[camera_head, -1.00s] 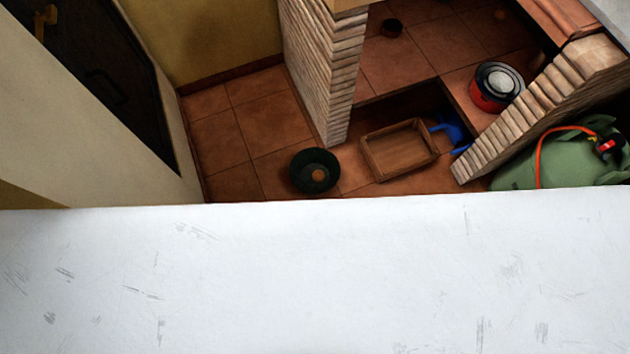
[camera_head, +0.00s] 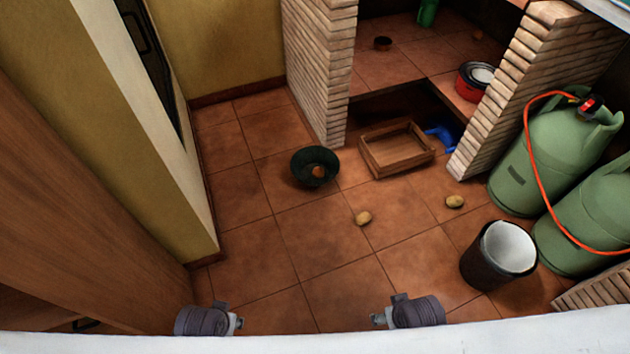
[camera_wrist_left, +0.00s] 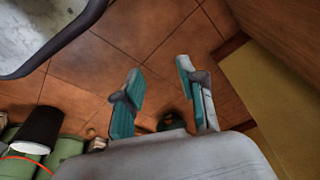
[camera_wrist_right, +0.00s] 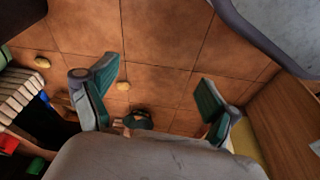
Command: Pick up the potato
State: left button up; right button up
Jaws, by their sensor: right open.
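Two tan potatoes lie on the tiled floor in the head view. One potato (camera_head: 363,218) is near the middle, and the other potato (camera_head: 455,202) is farther right. They also show in the right wrist view, the middle potato (camera_wrist_right: 123,86) and the other potato (camera_wrist_right: 42,62). A brown round item (camera_head: 318,172), which I cannot identify, sits in a dark green bowl (camera_head: 300,163). My left gripper (camera_wrist_left: 158,88) is open and empty, its fingers apart. My right gripper (camera_wrist_right: 157,92) is open and empty, its fingers wide apart. Both are well short of the potatoes.
A wooden crate (camera_head: 397,165) stands by the brick counter. A dark bin (camera_head: 487,262) and green gas cylinders (camera_head: 545,165) with an orange hose stand at right. A wooden cabinet (camera_head: 85,190) is at left.

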aim_at(455, 201)
jog(key=z, duration=1.3)
